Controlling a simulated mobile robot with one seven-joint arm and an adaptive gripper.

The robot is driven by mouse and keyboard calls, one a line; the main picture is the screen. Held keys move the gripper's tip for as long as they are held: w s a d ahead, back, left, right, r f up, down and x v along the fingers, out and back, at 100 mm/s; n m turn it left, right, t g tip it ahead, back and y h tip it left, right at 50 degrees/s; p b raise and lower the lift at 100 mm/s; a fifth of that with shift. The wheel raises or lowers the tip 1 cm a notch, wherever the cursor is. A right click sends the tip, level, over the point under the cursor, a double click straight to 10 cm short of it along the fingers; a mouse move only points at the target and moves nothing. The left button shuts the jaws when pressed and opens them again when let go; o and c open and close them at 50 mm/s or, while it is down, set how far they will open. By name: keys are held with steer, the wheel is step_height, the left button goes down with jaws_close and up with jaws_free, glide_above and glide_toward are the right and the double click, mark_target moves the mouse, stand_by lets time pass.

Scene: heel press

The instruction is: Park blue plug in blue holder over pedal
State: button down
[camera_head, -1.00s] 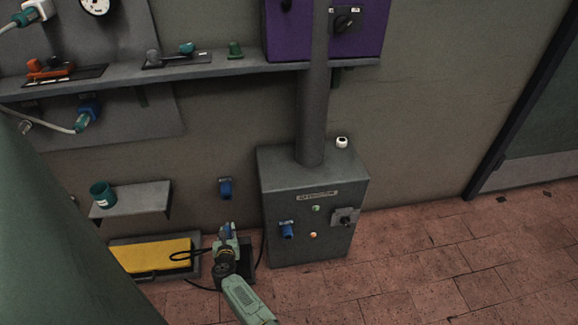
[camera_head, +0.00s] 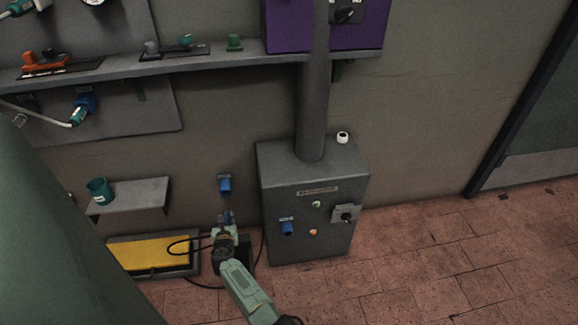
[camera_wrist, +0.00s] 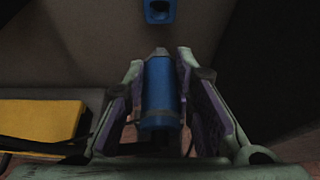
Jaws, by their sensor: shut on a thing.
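My gripper (camera_head: 228,230) is low in front of the wall, between the yellow pedal and the grey cabinet. It is shut on the blue plug (camera_wrist: 161,92), which stands between the two fingers in the wrist view, its free end pointing to the wall. The plug's top also shows in the head view (camera_head: 227,217). A blue holder (camera_head: 225,184) is on the wall just above the gripper; it shows at the top of the wrist view (camera_wrist: 159,10) with a dark opening, apart from the plug. The yellow pedal (camera_head: 150,254) lies to the left of the gripper, with a black cable near it.
The grey cabinet (camera_head: 277,181) stands close on the right, with another blue socket (camera_head: 287,228) on its front. A small shelf (camera_head: 140,192) with a teal cup (camera_head: 99,190) juts out at left above the pedal. Brick floor is open at right.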

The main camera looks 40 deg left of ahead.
steer(key=w+a+b, duration=0.4)
steer(key=a+b, duration=0.1)
steer(key=shift+w+a, duration=0.25)
steer(key=shift+w, duration=0.1)
stand_by(1.1)
steer(key=shift+w+a+b, duration=0.95)
steer(key=shift+a+b, duration=0.2)
steer(key=shift+b, duration=0.3)
stand_by(1.4)
steer(key=c, duration=1.3)
jaws_free()
steer(key=shift+s+d, duration=0.1)
steer(key=shift+s, duration=0.05)
